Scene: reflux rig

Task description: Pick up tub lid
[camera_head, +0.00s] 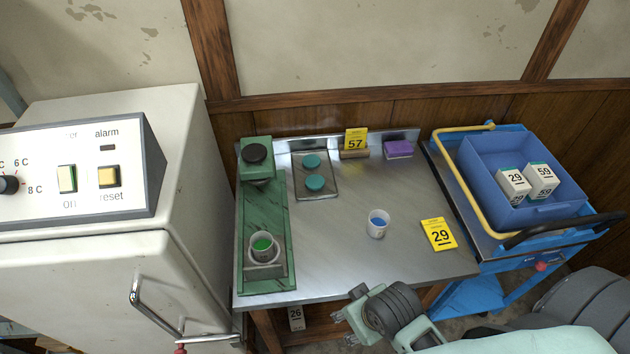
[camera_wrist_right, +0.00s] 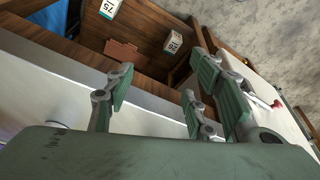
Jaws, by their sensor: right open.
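Two round teal discs, which look like tub lids, lie on a small metal tray (camera_head: 326,188) at the back of the steel-topped table: a far one (camera_head: 311,161) and a near one (camera_head: 315,183). A white tub (camera_head: 378,226) with blue contents stands open mid-table. Another tub (camera_head: 262,246) with green contents sits at the front of the green stand (camera_head: 280,228). My right gripper (camera_head: 350,312) is open and empty at the table's front edge, well apart from the discs. Its spread fingers show in the right wrist view (camera_wrist_right: 160,100). My left gripper is not in view.
A yellow 29 card (camera_head: 438,234) lies at the right of the table. A yellow 57 card (camera_head: 355,141) and a purple block (camera_head: 398,149) are at the back. A blue bin (camera_head: 487,150) with white boxes stands on a cart at right. A white cabinet (camera_head: 185,160) stands left.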

